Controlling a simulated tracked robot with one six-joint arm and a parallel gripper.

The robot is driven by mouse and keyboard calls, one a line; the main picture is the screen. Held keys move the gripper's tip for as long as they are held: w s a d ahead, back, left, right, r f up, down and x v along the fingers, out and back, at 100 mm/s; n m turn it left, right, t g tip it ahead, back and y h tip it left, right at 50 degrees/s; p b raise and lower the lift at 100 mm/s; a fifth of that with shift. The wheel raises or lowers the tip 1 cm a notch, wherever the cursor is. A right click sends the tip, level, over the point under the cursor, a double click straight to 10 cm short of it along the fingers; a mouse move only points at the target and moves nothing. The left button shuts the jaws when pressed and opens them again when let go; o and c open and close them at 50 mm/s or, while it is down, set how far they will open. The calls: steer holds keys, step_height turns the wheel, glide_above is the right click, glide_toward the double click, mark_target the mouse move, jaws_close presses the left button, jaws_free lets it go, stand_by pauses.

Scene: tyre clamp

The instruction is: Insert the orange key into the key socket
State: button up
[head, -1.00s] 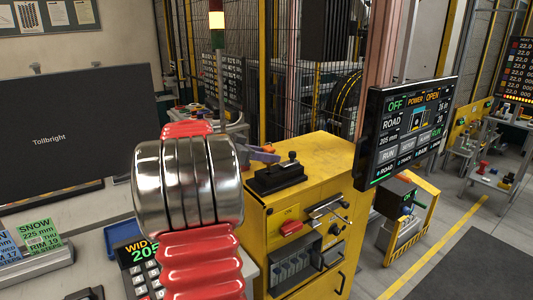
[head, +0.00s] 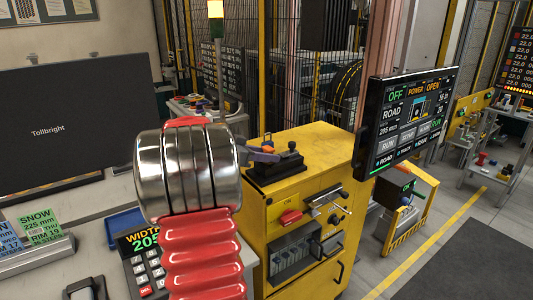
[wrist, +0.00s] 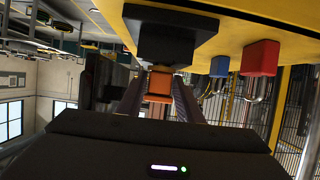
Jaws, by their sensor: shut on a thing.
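My gripper (wrist: 157,100) is shut on the orange key (wrist: 159,83), which shows between its two fingers in the wrist view. The key's front end is right at the black key socket block (wrist: 165,35) on the yellow cabinet; I cannot tell whether it is in the slot or just before it. In the head view the purple-grey fingertips (head: 263,153) and a bit of orange are at the left side of the black socket block (head: 276,169), on the cabinet top. My red and chrome arm hides part of the gripper there.
The yellow cabinet (head: 318,150) has a red part (head: 290,217) and a handle on its front. A screen (head: 410,120) stands to the right of the cabinet.

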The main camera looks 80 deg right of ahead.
steer(key=shift+f, duration=0.1)
stand_by(0.3)
steer(key=o, duration=1.2)
steer(key=v, duration=1.3)
steer(key=shift+w+a, duration=0.3)
